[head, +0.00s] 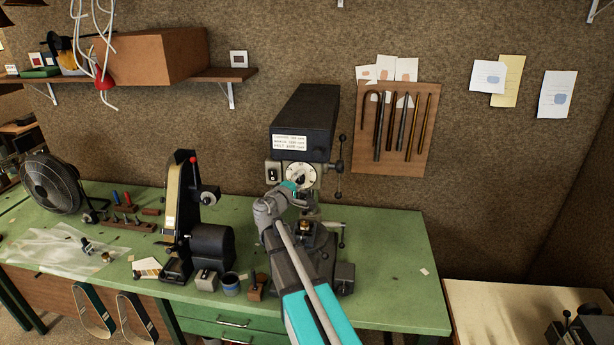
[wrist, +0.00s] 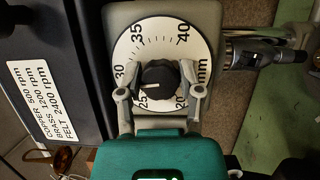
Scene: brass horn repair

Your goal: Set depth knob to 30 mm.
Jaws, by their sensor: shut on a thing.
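The depth knob (wrist: 158,75) is black with a pale pointer mark, at the centre of a white round dial (wrist: 175,32) marked 20, 25, 30, 35, 40 and mm. The mark lies toward the left of the knob in the wrist view, on the side of the 25 and 30 figures; its exact reading is unclear. My gripper (wrist: 160,90) has one finger on each side of the knob and is shut on it. In the head view, the dial (head: 301,173) is on the front of the drill press (head: 305,110), with my gripper (head: 293,186) covering part of it.
A speed label (wrist: 41,105) is beside the dial. A lever handle (head: 339,165) stands at the machine's right. A belt grinder (head: 182,205) is to its left on the green bench (head: 400,260). The bench's right part is mostly clear. Tools hang on a board (head: 425,165).

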